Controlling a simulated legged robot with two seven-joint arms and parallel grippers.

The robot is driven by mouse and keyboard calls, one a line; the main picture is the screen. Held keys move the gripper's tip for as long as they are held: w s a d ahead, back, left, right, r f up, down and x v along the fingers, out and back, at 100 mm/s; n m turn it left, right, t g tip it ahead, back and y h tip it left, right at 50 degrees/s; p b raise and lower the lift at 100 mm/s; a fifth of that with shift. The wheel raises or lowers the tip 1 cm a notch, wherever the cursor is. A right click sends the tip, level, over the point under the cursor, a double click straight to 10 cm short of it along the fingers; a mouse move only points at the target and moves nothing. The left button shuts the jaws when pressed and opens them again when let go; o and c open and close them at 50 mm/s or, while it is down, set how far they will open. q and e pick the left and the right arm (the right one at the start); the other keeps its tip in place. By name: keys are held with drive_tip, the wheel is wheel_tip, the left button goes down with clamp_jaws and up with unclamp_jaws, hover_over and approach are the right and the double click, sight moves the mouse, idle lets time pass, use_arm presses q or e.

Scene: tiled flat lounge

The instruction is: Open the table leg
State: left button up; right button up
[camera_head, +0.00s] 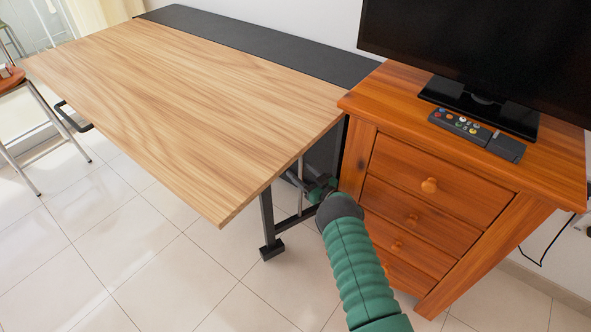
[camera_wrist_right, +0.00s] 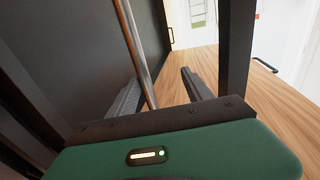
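The table has a light wood top (camera_head: 190,105) and a black leg (camera_head: 267,220) with a foot on the floor below its near right corner. A black handle-shaped bar (camera_head: 72,117) sticks out under the left edge. My right gripper (camera_head: 318,190) is beside the leg, under the top's right edge. In the right wrist view its two fingers (camera_wrist_right: 160,98) are apart, with a thin metal rod (camera_wrist_right: 137,55) showing between them; I cannot tell whether they touch it. A dark post (camera_wrist_right: 236,50) stands right of the fingers. My left gripper is not in view.
A wooden drawer cabinet (camera_head: 440,205) stands close on the right of my arm, with a television (camera_head: 490,50) and a remote (camera_head: 462,126) on it. A chair (camera_head: 15,85) is at far left. The tiled floor (camera_head: 130,260) in front is clear.

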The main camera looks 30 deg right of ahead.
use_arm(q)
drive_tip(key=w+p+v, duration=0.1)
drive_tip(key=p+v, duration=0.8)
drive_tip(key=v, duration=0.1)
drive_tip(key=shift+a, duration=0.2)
use_arm(e)
drive_tip(key=s+d+r, duration=0.1)
drive_tip(key=s, duration=0.9)
drive_tip(key=s+d, duration=0.2)
drive_tip(key=s, duration=0.8)
drive_tip(key=shift+d+r, duration=0.15)
drive_tip(key=shift+r, duration=0.2)
use_arm(q)
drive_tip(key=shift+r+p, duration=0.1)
drive_tip(key=shift+p, duration=0.2)
